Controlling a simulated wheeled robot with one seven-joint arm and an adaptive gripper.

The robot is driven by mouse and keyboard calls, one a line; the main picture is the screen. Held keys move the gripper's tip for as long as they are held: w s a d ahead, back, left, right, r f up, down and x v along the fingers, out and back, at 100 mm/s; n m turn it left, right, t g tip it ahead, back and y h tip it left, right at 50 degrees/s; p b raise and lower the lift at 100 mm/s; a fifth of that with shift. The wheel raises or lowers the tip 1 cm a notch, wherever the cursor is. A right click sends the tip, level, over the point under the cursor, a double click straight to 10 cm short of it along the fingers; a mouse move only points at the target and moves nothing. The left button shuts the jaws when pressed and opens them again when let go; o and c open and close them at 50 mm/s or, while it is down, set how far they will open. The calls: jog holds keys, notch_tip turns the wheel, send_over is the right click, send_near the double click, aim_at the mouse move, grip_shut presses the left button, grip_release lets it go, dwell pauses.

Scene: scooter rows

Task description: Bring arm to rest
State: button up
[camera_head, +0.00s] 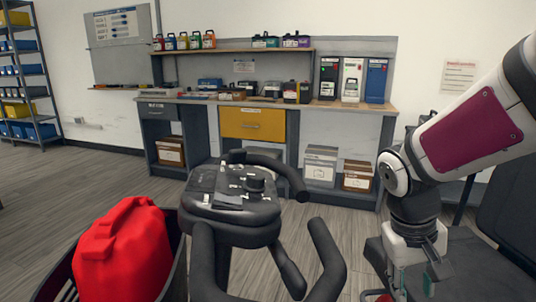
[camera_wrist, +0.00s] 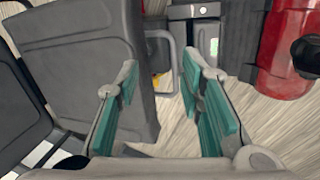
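My arm (camera_head: 475,120) comes in from the right in the head view, white with a maroon panel. It bends down at the elbow, and my gripper (camera_head: 405,285) points downward near the bottom edge beside a dark grey seat-like surface. In the wrist view my gripper (camera_wrist: 158,92) has its two teal-padded fingers spread apart, with nothing between them. Behind the gap show a grey handle-like loop, a bit of yellow and the wood floor.
Scooter handlebars with a dark console (camera_head: 235,203) stand front centre, beside a red bag-like object (camera_head: 125,255) in a dark basket. A workbench (camera_head: 255,97) lines the back wall. In the wrist view, a grey panel (camera_wrist: 75,60) and a red body (camera_wrist: 285,75) flank the gripper.

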jog(key=s+a+r+y, duration=0.2)
jog(key=s+a+r, duration=0.1)
jog(key=s, duration=0.8)
jog(key=s+a+r+y, duration=0.1)
jog(key=s+a+r, duration=0.25)
jog(key=s, duration=0.75)
notch_tip(320, 180, up, 35)
jog(key=t+p, duration=0.4)
jog(key=p, duration=2.9)
jog(key=shift+w+d, duration=0.15)
jog(key=shift+w, duration=0.2)
